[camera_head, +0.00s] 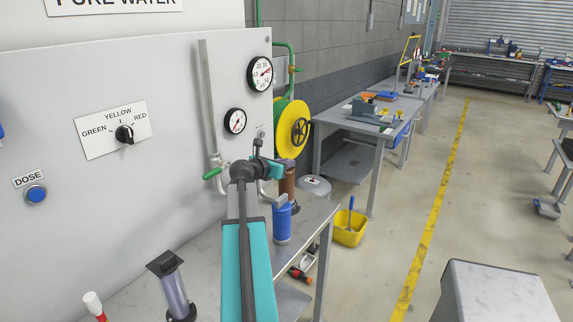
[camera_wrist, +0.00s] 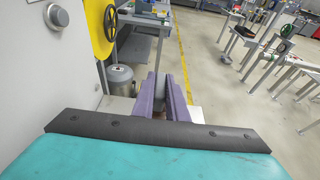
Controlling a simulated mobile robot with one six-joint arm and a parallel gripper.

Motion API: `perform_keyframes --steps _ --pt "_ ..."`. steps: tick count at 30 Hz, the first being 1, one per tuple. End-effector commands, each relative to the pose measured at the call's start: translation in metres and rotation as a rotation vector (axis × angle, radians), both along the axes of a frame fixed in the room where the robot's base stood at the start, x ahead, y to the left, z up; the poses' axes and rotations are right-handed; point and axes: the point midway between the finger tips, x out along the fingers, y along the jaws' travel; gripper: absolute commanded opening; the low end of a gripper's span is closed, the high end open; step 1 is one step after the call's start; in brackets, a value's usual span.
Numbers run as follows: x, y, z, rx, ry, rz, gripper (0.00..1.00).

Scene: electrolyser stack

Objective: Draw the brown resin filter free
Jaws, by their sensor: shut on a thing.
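The brown resin filter (camera_head: 289,187) is a brown upright cylinder at the panel's right end in the head view, behind a blue cylinder. My arm's teal wrist reaches its upper part. My gripper shows in the wrist view (camera_wrist: 163,85) as two purple-grey fingers close together, pointing ahead.
The blue cylinder (camera_head: 282,223) stands on the bench (camera_head: 225,278) just in front of the brown filter. The white panel (camera_head: 75,210) with gauges and a pipe is close on the left. A yellow hose reel (camera_head: 291,128) is behind. A yellow bucket (camera_head: 350,229) stands on open floor.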

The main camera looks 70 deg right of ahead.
Motion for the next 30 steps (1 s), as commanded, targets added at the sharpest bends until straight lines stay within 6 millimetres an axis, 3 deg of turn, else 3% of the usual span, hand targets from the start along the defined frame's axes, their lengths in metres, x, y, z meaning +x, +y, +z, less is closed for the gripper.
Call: perform_keyframes --steps 15,30 --pt "0.0 0.0 0.014 -0.003 0.001 0.001 0.0" --pt "0.0 0.0 0.015 -0.002 0.001 0.001 0.0"
